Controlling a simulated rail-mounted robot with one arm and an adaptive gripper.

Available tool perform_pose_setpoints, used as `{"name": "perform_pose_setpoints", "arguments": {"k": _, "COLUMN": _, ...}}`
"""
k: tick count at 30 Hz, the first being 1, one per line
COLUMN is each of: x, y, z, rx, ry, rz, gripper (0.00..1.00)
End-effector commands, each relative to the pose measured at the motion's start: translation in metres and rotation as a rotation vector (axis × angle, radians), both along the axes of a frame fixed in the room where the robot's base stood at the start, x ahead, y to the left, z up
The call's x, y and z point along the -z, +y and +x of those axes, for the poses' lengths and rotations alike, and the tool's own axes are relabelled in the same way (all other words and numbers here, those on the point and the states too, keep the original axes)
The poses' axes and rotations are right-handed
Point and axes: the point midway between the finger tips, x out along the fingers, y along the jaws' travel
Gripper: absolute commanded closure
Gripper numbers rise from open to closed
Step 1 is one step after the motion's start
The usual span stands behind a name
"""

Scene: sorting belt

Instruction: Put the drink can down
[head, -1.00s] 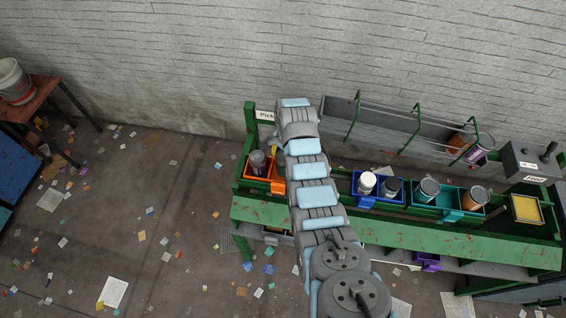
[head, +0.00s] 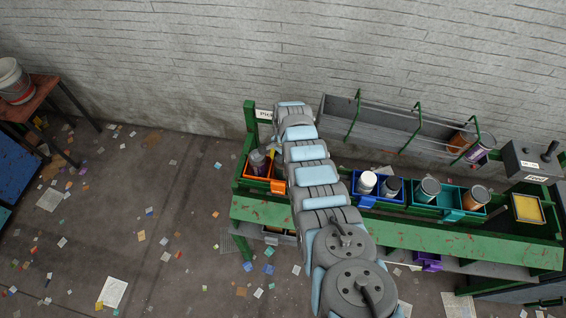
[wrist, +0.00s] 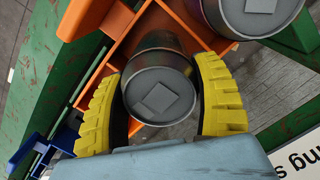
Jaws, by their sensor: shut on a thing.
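The drink can (wrist: 160,94) is a grey metal cylinder with a pale square on its end, seen end-on in the wrist view. My gripper (wrist: 158,70) has yellow ribbed fingers, one on each side of the can, and is shut on it. The can is at the orange bin (wrist: 82,18), with orange walls around it. I cannot tell whether it touches the bin floor. In the head view the orange bin (head: 257,184) sits at the left end of the green bench, and my arm hides the gripper.
Another can (wrist: 258,12) is close to the held one, at the upper right in the wrist view; it also shows in the head view (head: 257,161). A blue bin (head: 378,202) and a teal bin (head: 449,216) with cans stand to the right. A grey trough (head: 375,122) runs behind.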

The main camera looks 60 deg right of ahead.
Motion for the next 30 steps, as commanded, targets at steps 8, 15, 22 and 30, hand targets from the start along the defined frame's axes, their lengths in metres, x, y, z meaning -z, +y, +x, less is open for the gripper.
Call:
{"name": "perform_pose_setpoints", "arguments": {"k": 8, "x": 0.0031, "y": -0.0007, "z": -0.0001, "rx": 0.000, "ry": -0.001, "rz": -0.003, "gripper": 0.49}}
{"name": "perform_pose_setpoints", "arguments": {"k": 15, "x": 0.0076, "y": -0.0005, "z": -0.0003, "rx": 0.000, "ry": 0.000, "rz": -0.002, "gripper": 0.49}}
{"name": "perform_pose_setpoints", "arguments": {"k": 22, "x": 0.0060, "y": -0.0006, "z": -0.0005, "rx": 0.001, "ry": 0.000, "rz": -0.002, "gripper": 0.05}}
{"name": "perform_pose_setpoints", "arguments": {"k": 30, "x": 0.0019, "y": -0.0005, "z": -0.0005, "rx": 0.001, "ry": -0.001, "rz": -0.002, "gripper": 0.05}}
